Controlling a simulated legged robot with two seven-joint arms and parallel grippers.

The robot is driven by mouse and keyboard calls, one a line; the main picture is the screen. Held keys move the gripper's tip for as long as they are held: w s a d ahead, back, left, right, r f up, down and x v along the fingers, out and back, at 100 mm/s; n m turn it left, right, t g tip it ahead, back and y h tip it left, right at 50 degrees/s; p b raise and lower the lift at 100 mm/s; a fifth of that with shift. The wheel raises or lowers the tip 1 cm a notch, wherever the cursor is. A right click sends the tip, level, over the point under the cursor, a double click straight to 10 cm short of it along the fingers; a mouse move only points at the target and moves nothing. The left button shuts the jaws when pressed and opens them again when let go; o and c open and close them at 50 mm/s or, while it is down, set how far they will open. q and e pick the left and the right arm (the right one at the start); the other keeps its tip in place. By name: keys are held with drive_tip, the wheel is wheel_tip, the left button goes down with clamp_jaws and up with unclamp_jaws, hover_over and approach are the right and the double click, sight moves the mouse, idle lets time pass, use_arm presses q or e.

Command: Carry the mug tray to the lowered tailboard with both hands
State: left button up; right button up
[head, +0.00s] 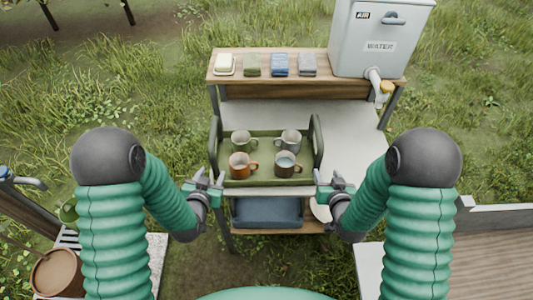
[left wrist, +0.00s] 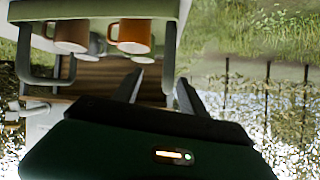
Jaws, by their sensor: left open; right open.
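The green mug tray (head: 264,181) sits on the pale worktop of a stand in the middle of the head view, with an upright handle at each end. It carries several mugs, among them an orange mug (head: 240,165) and a brown mug (head: 287,165). My left gripper (head: 213,178) is open at the tray's left handle. In the left wrist view, the handle (left wrist: 169,45) shows between the two fingertips (left wrist: 160,84); contact cannot be told. My right gripper (head: 322,180) is open beside the right handle (head: 318,140).
A grey water container (head: 380,35) with a tap and several folded cloths stand on the back shelf (head: 290,91). A blue bin (head: 267,212) is below the tray. A planked deck (head: 490,265) with a grey edge lies at lower right. A brown pot (head: 58,272) stands lower left.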

sight(212, 138)
use_arm(q)
drive_tip(key=w+t, duration=0.2)
drive_tip(key=w, duration=0.3)
drive_tip(key=w+a+t+y, duration=0.1)
drive_tip(key=w, duration=0.4)
drive_tip(key=w+t, duration=0.2)
drive_tip(key=w, duration=0.3)
drive_tip(key=shift+w+a+n+t+b, duration=0.25)
drive_tip(key=shift+w+n+t+b, duration=0.05)
drive_tip(key=shift+w, duration=0.05)
use_arm(e)
drive_tip(key=w+t, duration=0.2)
drive_tip(key=w, duration=0.3)
drive_tip(key=w+t, duration=0.1)
drive_tip(key=w, duration=0.4)
drive_tip(key=w+m+t, duration=0.1)
drive_tip(key=w+t, duration=0.1)
drive_tip(key=w, duration=0.3)
drive_tip(key=shift+w+a+f+t, duration=0.1)
drive_tip(key=shift+w+a+t, duration=0.2)
drive_tip(key=shift+w+a, duration=0.05)
use_arm(q)
clamp_jaws()
use_arm(e)
clamp_jaws()
use_arm(q)
drive_tip(key=shift+a, duration=0.1)
use_arm(e)
drive_tip(key=shift+d, duration=0.1)
